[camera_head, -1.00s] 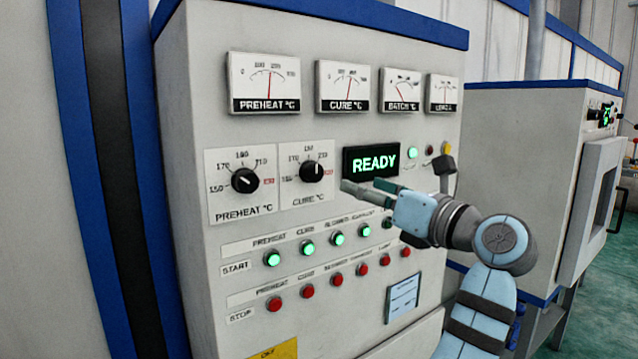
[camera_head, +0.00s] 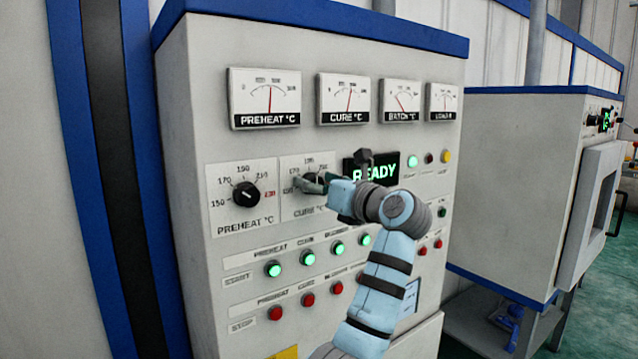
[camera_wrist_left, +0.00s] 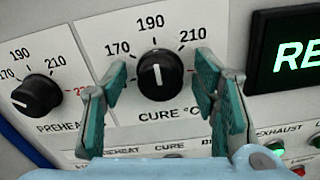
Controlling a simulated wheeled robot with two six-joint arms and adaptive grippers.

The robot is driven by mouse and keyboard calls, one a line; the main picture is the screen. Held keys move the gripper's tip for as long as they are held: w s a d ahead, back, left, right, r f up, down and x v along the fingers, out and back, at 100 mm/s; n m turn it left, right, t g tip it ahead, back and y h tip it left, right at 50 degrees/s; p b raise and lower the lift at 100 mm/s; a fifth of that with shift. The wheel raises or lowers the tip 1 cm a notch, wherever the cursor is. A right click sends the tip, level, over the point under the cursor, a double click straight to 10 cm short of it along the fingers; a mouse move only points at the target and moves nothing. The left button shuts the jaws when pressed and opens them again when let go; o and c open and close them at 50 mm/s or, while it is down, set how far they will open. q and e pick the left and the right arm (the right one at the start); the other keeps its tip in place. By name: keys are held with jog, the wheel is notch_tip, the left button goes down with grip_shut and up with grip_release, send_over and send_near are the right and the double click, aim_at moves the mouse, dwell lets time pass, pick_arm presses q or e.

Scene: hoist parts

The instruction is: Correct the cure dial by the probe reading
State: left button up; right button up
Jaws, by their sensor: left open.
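The cure dial (camera_wrist_left: 158,75) is a round black knob with a white mark. In the left wrist view the mark stands nearly upright, roughly towards 190. My left gripper (camera_head: 312,184) is open in front of this dial. In the left wrist view its two teal fingers (camera_wrist_left: 152,100) stand either side of the knob, with gaps showing. In the head view the gripper hides part of the cure dial (camera_head: 316,174). The batch gauge (camera_head: 400,100) has its needle leaning left, and the cure gauge (camera_head: 344,98) needle is near upright. My right gripper is out of view.
The preheat dial (camera_head: 246,194) is just left of the cure dial. The green READY display (camera_head: 376,171) is to the right, partly behind my arm. Lit green start buttons (camera_head: 309,257) and red stop buttons (camera_head: 308,299) sit below.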

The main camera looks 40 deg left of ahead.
pick_arm(q)
jog(key=c, duration=1)
jog(key=shift+c, duration=0.2)
jog(key=shift+n, duration=0.3)
jog(key=n+b, duration=0.2)
jog(key=n, duration=0.7)
jog(key=shift+s+a, duration=0.1)
jog(key=o, duration=1)
jog(key=shift+o, duration=0.2)
